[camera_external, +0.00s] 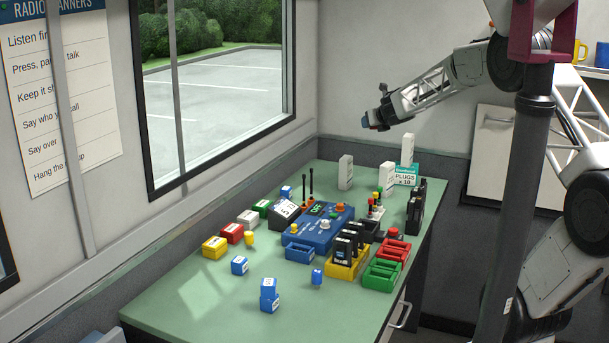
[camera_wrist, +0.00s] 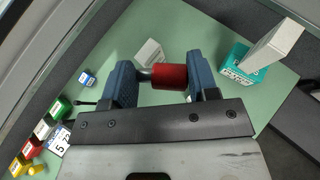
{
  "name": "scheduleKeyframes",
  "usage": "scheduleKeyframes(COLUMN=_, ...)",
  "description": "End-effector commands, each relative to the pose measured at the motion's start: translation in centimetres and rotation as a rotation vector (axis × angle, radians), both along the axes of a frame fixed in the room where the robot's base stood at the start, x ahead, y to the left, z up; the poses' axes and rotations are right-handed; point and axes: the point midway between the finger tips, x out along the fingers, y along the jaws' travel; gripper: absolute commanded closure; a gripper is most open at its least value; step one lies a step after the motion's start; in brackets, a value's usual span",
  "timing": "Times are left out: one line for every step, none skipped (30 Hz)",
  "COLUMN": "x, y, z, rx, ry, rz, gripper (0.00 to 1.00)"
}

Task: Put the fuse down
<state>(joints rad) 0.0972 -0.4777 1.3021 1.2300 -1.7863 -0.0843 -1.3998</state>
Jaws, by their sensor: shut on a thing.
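The fuse (camera_wrist: 170,77) is a small red cylinder with a grey metal end, seen in the wrist view. My gripper (camera_wrist: 162,79) is shut on it, with the fuse lying crosswise between the two blue fingers. In the external view my gripper (camera_external: 375,121) is held high above the far end of the green table (camera_external: 215,307), clear of everything on it. The fuse cannot be made out in the external view.
A blue device (camera_external: 318,229) stands mid-table. White boxes and a teal plugs box (camera_external: 405,170) stand at the back. The table's front left is mostly bare.

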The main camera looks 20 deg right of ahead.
Motion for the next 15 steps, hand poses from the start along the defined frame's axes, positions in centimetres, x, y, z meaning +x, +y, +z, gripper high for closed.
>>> scheduleKeyframes(x=0.0, y=0.2, z=-0.1, rx=0.000, ry=0.000, rz=-0.001, gripper=0.72)
scheduleKeyframes(x=0.0, y=0.4, z=-0.1, rx=0.000, ry=0.000, rz=-0.004, gripper=0.72)
scheduleKeyframes(x=0.0, y=0.7, z=-0.2, rx=0.001, ry=0.001, rz=-0.006, gripper=0.72)
scheduleKeyframes(x=0.0, y=0.9, z=-0.2, rx=0.001, ry=0.001, rz=-0.009, gripper=0.72)
scheduleKeyframes(x=0.1, y=1.2, z=-0.3, rx=0.000, ry=0.001, rz=-0.014, gripper=0.72)
scheduleKeyframes(x=0.1, y=1.5, z=-0.4, rx=0.000, ry=0.001, rz=-0.021, gripper=0.72)
scheduleKeyframes(x=0.1, y=1.9, z=-0.6, rx=0.001, ry=0.001, rz=-0.026, gripper=0.72)
scheduleKeyframes(x=0.1, y=2.2, z=-0.7, rx=0.000, ry=0.001, rz=-0.031, gripper=0.72)
scheduleKeyframes(x=0.1, y=2.8, z=-0.8, rx=0.000, ry=0.002, rz=-0.040, gripper=0.72)
scheduleKeyframes(x=0.1, y=3.3, z=-1.0, rx=0.001, ry=0.002, rz=-0.047, gripper=0.72)
scheduleKeyframes(x=0.0, y=3.7, z=-1.1, rx=0.000, ry=0.001, rz=-0.055, gripper=0.72)
scheduleKeyframes(x=0.0, y=4.4, z=-1.3, rx=0.001, ry=0.001, rz=-0.065, gripper=0.72)
scheduleKeyframes(x=0.0, y=4.9, z=-1.4, rx=0.000, ry=0.001, rz=-0.074, gripper=0.72)
scheduleKeyframes(x=0.0, y=5.4, z=-1.6, rx=0.000, ry=0.001, rz=-0.083, gripper=0.72)
scheduleKeyframes(x=-0.1, y=6.2, z=-1.8, rx=0.000, ry=0.001, rz=-0.094, gripper=0.72)
